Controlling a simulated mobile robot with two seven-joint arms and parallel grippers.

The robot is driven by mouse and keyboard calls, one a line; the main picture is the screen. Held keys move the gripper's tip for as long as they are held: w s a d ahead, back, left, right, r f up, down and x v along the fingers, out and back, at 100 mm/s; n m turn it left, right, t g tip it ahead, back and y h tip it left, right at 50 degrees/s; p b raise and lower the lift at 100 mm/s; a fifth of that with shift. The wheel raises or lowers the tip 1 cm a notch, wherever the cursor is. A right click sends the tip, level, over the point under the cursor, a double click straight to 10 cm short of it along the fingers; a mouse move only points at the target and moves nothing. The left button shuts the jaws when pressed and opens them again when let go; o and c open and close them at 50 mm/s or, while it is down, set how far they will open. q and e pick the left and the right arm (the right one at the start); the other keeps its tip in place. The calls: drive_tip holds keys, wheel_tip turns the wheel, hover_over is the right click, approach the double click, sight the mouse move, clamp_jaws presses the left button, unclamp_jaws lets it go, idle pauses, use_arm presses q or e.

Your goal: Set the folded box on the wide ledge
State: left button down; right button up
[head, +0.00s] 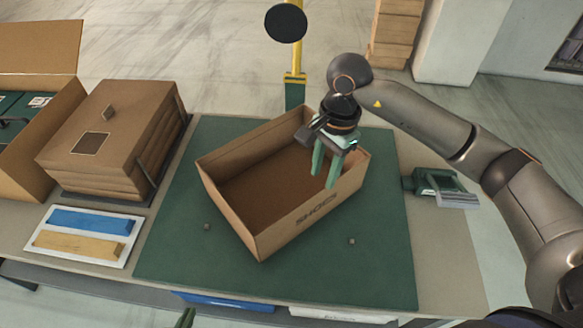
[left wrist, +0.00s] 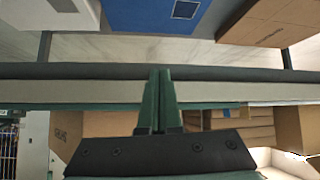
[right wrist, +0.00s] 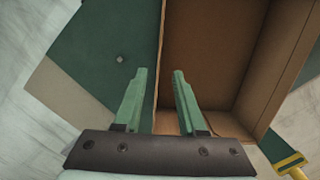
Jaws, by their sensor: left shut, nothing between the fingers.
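My right gripper (head: 323,183) is open at the top of that lettered wall. In the right wrist view, the box wall (right wrist: 159,45) runs between its two green fingers (right wrist: 159,71). I cannot tell whether either finger touches it. My left gripper (left wrist: 160,72) is shut and empty, in front of the table's edge. In the head view only a green tip (head: 187,318) shows at the bottom edge. No surface is clearly identifiable as the wide ledge.
A stack of flat brown cartons (head: 112,135) stands left of the mat, with an open carton (head: 60,55) beyond. A white tray (head: 85,235) holds a blue and a yellow bar. A green and grey device (head: 440,187) sits at the right. A yellow post (head: 297,50) rises behind the table.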

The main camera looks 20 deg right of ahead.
sight(319, 192)
drive_tip(key=shift+s+a+f, duration=0.1)
drive_tip(key=shift+f, duration=0.7)
drive_tip(key=f, duration=0.5)
drive_tip(key=shift+s+a+f, duration=0.1)
drive_tip(key=shift+a+f, duration=0.1)
drive_tip(key=shift+a, duration=0.1)
wheel_tip(319, 192, down, 5)
drive_tip(key=shift+s+a+r+p, duration=0.15)
drive_tip(key=shift+p, duration=0.5)
drive_tip(key=shift+f, duration=0.55)
use_arm(q)
drive_tip(key=shift+s+a+r, duration=0.25)
drive_tip(key=shift+r, duration=0.35)
use_arm(e)
clamp_jaws()
drive_tip(key=shift+r, duration=0.1)
